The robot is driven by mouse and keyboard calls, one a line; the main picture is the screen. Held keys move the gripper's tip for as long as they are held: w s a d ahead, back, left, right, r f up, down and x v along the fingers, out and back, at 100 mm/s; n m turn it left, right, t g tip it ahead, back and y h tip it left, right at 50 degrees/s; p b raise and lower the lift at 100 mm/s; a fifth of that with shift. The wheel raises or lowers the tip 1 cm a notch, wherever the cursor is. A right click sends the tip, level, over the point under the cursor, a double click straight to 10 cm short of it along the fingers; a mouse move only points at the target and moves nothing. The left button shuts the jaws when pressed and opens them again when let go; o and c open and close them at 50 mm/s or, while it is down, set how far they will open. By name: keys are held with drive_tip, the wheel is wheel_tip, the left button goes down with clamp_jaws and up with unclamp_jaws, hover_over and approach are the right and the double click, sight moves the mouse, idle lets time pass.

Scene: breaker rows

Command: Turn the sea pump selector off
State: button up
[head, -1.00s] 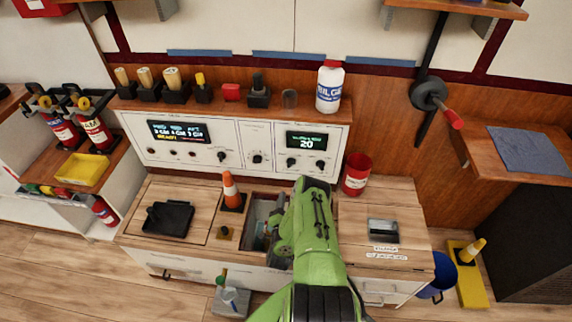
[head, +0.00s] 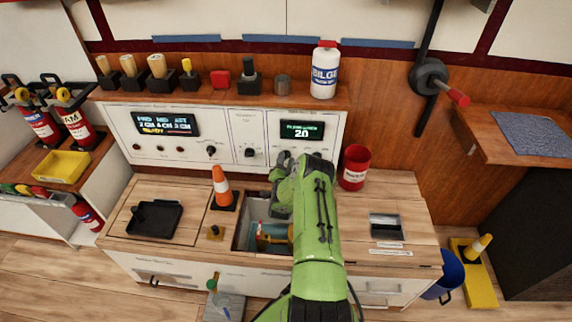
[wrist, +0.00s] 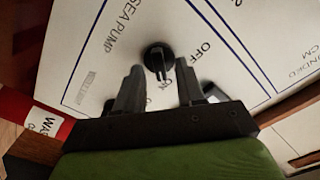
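The sea pump selector (wrist: 158,58) is a round black knob with a raised bar, on a white panel marked SEA PUMP, OFF and ON. Its bar points down in the wrist view, close to the partly hidden ON mark. In the head view the selector (head: 249,152) is the knob in the narrow middle section of the console. My gripper (wrist: 160,84) is open and empty. Its two fingertips sit on either side of the bar's lower end in the picture, seemingly short of the panel; I cannot see contact. In the head view my green arm hides the fingers.
An orange cone (head: 222,187) stands on the counter below the console, beside an open bin (head: 240,238). A red canister (head: 355,167) stands right of my arm. Two displays and other knobs flank the selector. A white bottle (head: 324,72) stands on the shelf above.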

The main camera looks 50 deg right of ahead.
clamp_jaws()
idle(0.4)
drive_tip(key=n+p, duration=0.1)
drive_tip(key=n, duration=0.2)
drive_tip(key=shift+a+r+n+p, duration=0.1)
drive_tip(key=shift+a+n+p, duration=0.05)
drive_tip(key=shift+n+p, duration=0.25)
drive_tip(key=shift+w+a+n+p, duration=0.15)
drive_tip(key=shift+n+p, duration=0.65)
drive_tip(key=shift+n, duration=2.2)
drive_tip(key=shift+w+a+n+p, duration=0.15)
drive_tip(key=shift+n+p, duration=0.65)
drive_tip(key=shift+n, duration=2.2)
drive_tip(key=shift+d+f, duration=0.1)
drive_tip(key=shift+f, duration=0.1)
